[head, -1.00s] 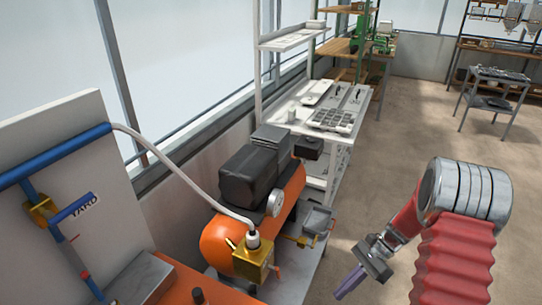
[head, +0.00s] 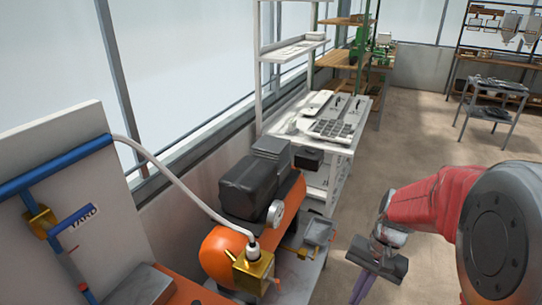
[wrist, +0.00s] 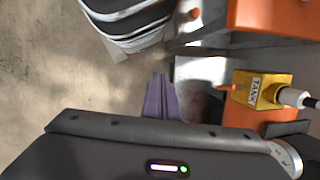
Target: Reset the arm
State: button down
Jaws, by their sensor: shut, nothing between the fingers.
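My gripper (head: 361,287) is at the lower right of the head view, at the end of my red arm. Its purple fingers point downward and are together with nothing between them. The fingers also show in the wrist view (wrist: 162,98), close side by side. The gripper hangs in the air to the right of the orange compressor (head: 216,258), apart from it as far as I can see.
A brass valve block (head: 254,272) and a gauge (head: 275,213) sit on the compressor; a yellow TANK block (wrist: 258,90) shows in the wrist view. A white bench (head: 342,140) with trays stands behind. A small cart (head: 492,100) stands far right. Open floor (head: 430,135) lies between.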

jog(key=s+a+r+n+t+h, duration=0.1)
jog(key=s+a+r+n+t, duration=0.1)
jog(key=r, duration=0.6)
jog(key=s+a+r+n+t+h, duration=0.1)
jog(key=s+a+r+n+t, duration=0.2)
jog(key=s+r, duration=0.4)
jog(key=shift+s+a+r+n+t+h, duration=0.25)
jog(key=shift+r+n+t, duration=0.45)
jog(key=shift+t, duration=0.4)
jog(key=c, duration=2.5)
grip_release()
jog(key=shift+r, duration=0.1)
jog(key=o, duration=0.4)
